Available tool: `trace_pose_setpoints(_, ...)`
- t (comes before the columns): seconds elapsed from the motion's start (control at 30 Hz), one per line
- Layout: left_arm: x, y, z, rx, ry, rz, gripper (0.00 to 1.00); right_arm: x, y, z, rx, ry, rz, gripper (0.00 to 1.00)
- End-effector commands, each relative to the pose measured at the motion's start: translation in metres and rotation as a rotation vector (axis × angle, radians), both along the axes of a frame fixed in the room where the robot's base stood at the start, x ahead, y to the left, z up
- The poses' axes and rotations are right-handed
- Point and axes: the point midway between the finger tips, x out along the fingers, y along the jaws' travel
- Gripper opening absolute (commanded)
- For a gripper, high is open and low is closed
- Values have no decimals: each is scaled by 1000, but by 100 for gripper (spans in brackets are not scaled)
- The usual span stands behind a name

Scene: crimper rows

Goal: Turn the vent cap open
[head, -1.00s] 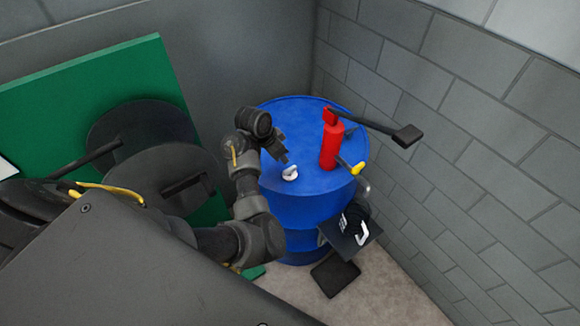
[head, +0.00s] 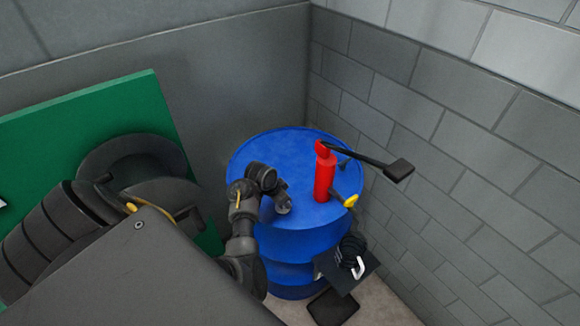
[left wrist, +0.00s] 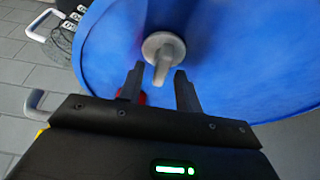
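The vent cap (left wrist: 163,52), a pale grey round piece with a raised tab, sits on the top of the blue drum (head: 262,158). In the left wrist view the drum top (left wrist: 240,60) fills most of the picture. My left gripper (left wrist: 159,72) is open, its two fingers apart on either side of the tab's near end. I cannot tell whether either finger touches the tab. In the head view my left gripper (head: 283,208) is low over the drum's near part and hides the cap. My right gripper is not in view.
A red pump (head: 325,175) with a long black lever (head: 372,160) and a yellow-tipped spout (head: 351,201) stands on the drum, right of my left gripper. A black box with a white hook (head: 358,268) is at the drum's right side.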

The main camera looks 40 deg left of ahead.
Motion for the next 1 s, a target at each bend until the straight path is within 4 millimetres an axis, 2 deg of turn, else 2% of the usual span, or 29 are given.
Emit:
trace_pose_setpoints(0.17,-1,1,0,1,0,1,35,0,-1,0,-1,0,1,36)
trace_pose_setpoints(0.43,0,0,0,0,0,-1,0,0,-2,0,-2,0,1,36)
trace_pose_setpoints(0.77,1,-2,1,2,-2,21,0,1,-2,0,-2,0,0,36)
trace_pose_setpoints(1.0,1,-1,0,4,0,141,0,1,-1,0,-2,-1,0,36)
